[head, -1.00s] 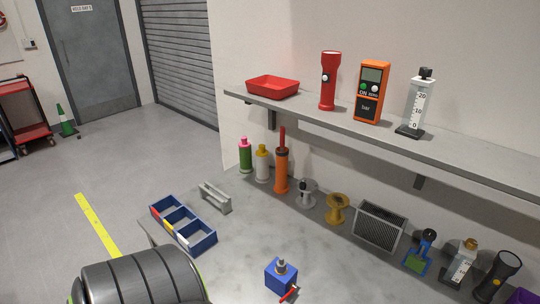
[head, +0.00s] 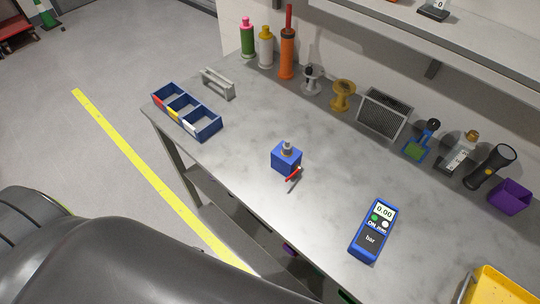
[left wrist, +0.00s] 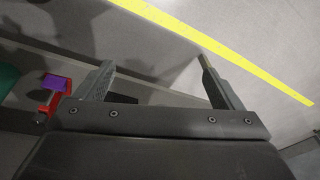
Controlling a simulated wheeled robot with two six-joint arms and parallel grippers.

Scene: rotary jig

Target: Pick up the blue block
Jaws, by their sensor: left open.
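A blue block (head: 286,158) with a metal fitting on top and a red-handled lever at its front sits on the grey workbench (head: 240,150), near the middle in the head view. My left gripper (left wrist: 155,75) shows in the left wrist view with its two fingers apart and nothing between them. It is over the floor beside the bench, and the block is not in that view. In the head view my dark arm links fill the lower left, and no gripper fingers show. My right gripper is not in view.
A blue compartment tray (head: 187,112) and a grey bracket (head: 217,84) stand left of the block. A blue pressure meter (head: 373,231) lies to its right, a yellow bin (head: 496,287) at the lower right. Bottles, spools and tools line the wall. Bench around the block is clear.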

